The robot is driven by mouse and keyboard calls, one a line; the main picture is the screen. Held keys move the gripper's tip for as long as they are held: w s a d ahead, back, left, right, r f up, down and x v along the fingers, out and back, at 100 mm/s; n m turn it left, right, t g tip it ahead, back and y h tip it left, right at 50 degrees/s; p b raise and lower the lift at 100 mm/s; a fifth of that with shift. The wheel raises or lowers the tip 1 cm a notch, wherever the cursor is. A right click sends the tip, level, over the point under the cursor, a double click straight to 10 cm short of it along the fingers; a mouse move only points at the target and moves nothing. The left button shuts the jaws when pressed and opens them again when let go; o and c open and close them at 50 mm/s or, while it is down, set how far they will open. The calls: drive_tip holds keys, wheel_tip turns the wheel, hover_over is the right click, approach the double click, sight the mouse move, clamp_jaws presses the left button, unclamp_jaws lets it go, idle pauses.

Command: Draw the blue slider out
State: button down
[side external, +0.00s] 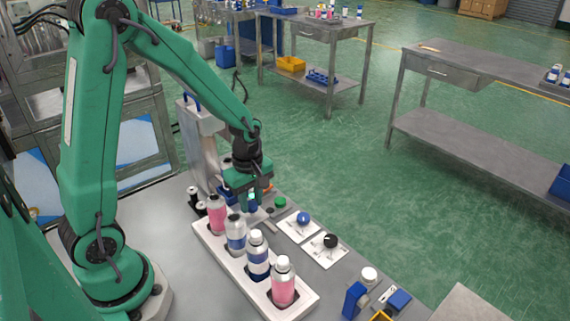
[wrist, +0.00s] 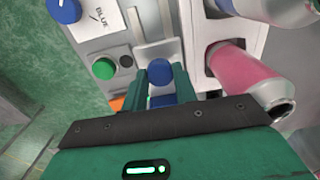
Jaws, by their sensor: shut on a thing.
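The blue slider (wrist: 160,72) shows in the wrist view as a rounded blue piece on a pale grey track, with more blue just below it. My gripper (wrist: 161,97) comes in from the bottom of that view and is shut on the slider; its dark plate hides part of the grip. In the side external view my gripper (side external: 252,196) points down at the far end of the bottle rack, with a bit of blue showing between its fingers. The slider's lower part is hidden.
A white rack (side external: 226,262) with several pink and blue-banded bottles stands close beside my gripper. A green button (side external: 280,202), a blue dial (side external: 303,218) and a black dial (side external: 330,240) lie to the right.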

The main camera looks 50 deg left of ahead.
drive_tip(key=shift+w+d, duration=0.1)
drive_tip(key=shift+d, duration=2.2)
drive_tip(key=c, duration=1.1)
unclamp_jaws()
drive_tip(key=shift+a+r, duration=0.1)
drive_tip(key=shift+r, duration=0.05)
wheel_tip(320, 180, up, 8)
drive_tip(key=shift+f, duration=0.2)
